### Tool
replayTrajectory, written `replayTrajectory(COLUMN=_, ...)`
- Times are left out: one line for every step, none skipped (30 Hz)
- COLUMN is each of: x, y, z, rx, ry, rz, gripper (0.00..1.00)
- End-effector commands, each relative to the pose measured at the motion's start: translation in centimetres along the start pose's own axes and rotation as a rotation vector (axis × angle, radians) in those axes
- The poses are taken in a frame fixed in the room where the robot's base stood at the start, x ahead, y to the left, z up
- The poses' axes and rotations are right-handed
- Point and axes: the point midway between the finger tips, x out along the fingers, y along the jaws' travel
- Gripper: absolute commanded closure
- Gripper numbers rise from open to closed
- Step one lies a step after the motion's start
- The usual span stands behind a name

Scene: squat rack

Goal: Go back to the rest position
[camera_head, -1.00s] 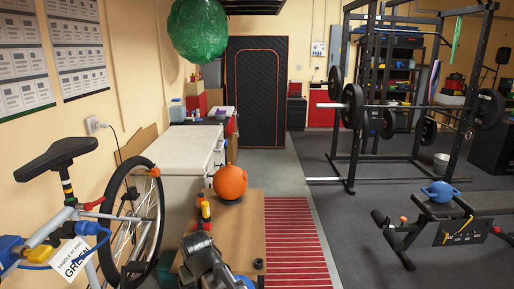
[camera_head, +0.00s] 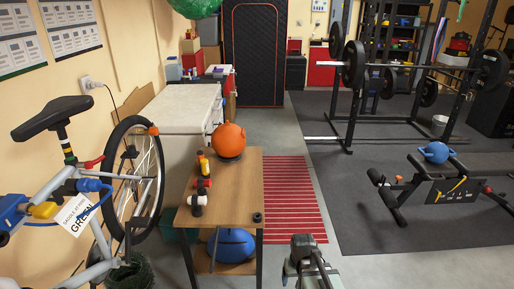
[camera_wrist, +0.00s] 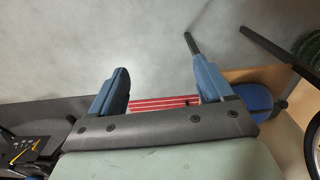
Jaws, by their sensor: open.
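My gripper (camera_wrist: 165,75) is open in the wrist view, its two blue-grey fingers apart with nothing between them but floor and part of the red striped mat. In the head view, part of my arm shows low in the middle, right of the wooden table (camera_head: 243,175) and clear of it. The fingertips cannot be made out there.
An orange ball-shaped weight (camera_head: 229,140) and small bottle-like items (camera_head: 200,185) stand on the table. A blue kettlebell (camera_head: 232,245) is on its lower shelf. A bicycle (camera_head: 80,190) stands left, a squat rack and bench (camera_head: 440,180) right. Floor beside the striped mat (camera_head: 292,200) is free.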

Motion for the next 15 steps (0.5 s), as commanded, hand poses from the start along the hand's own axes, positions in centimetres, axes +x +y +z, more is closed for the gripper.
replayTrajectory(x=0.6, y=1.0, z=0.7, rx=0.018, ry=-0.009, rz=0.0, gripper=0.2)
replayTrajectory(x=0.9, y=1.5, z=1.0, rx=0.028, ry=-0.013, rz=0.0, gripper=0.2)
replayTrajectory(x=1.4, y=2.1, z=1.4, rx=0.04, ry=-0.019, rz=-0.001, gripper=0.2)
replayTrajectory(x=1.6, y=2.5, z=1.7, rx=0.048, ry=-0.023, rz=-0.001, gripper=0.2)
replayTrajectory(x=1.9, y=3.0, z=2.0, rx=0.058, ry=-0.026, rz=-0.001, gripper=0.2)
replayTrajectory(x=2.5, y=2.9, z=2.4, rx=0.056, ry=-0.037, rz=-0.002, gripper=0.2)
replayTrajectory(x=2.9, y=2.8, z=2.7, rx=0.055, ry=-0.046, rz=-0.002, gripper=0.2)
replayTrajectory(x=3.3, y=2.7, z=3.0, rx=0.054, ry=-0.054, rz=-0.002, gripper=0.2)
replayTrajectory(x=3.8, y=2.7, z=3.5, rx=0.054, ry=-0.065, rz=-0.002, gripper=0.2)
replayTrajectory(x=4.2, y=2.7, z=3.9, rx=0.054, ry=-0.074, rz=-0.003, gripper=0.2)
replayTrajectory(x=4.6, y=2.7, z=4.2, rx=0.054, ry=-0.083, rz=-0.003, gripper=0.2)
replayTrajectory(x=5.1, y=2.6, z=4.8, rx=0.054, ry=-0.095, rz=-0.003, gripper=0.2)
replayTrajectory(x=5.6, y=2.6, z=5.2, rx=0.054, ry=-0.106, rz=-0.003, gripper=0.2)
replayTrajectory(x=6.0, y=2.6, z=5.7, rx=0.054, ry=-0.116, rz=-0.004, gripper=0.2)
replayTrajectory(x=6.6, y=2.5, z=6.3, rx=0.054, ry=-0.13, rz=-0.004, gripper=0.2)
